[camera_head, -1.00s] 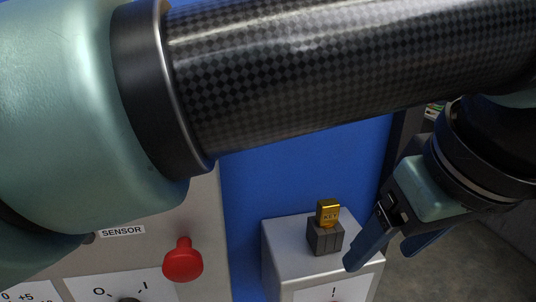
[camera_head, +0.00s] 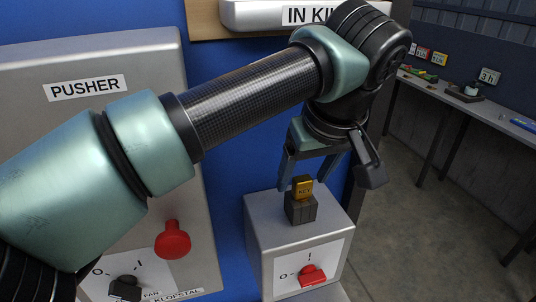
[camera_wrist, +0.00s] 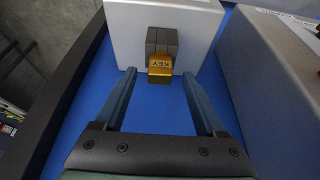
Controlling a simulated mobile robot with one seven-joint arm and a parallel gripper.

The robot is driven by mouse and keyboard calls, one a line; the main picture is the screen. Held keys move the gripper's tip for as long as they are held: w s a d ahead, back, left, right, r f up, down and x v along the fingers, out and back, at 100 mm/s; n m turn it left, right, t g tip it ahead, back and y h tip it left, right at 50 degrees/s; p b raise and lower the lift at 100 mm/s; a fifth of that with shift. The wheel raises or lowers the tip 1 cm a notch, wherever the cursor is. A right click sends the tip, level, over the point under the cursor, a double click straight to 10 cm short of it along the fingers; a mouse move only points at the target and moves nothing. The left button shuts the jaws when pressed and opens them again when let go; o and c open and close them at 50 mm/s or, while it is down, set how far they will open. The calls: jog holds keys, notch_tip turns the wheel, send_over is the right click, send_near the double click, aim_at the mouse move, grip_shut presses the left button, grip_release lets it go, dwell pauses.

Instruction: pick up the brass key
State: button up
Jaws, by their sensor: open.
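The brass key (camera_head: 302,187) stands upright in a dark grey block (camera_head: 301,209) on top of a grey metal box (camera_head: 262,222). Its gold head carries the letters KEY. My gripper (camera_head: 308,187) is open above the box, its fingers pointing down around the key's head in the head view. In the wrist view the key (camera_wrist: 160,68) lies between and just beyond the tips of my open gripper (camera_wrist: 160,74). No contact between fingers and key shows. The key's lower part is hidden in the block.
The box front has a red switch (camera_head: 312,275). Left is a grey PUSHER panel (camera_head: 60,130) with a red knob (camera_head: 172,240). A blue wall stands behind. A workbench (camera_head: 490,115) with small items is at the far right, beyond open floor.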

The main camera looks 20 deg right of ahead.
jog(key=shift+x, duration=0.9)
grip_shut()
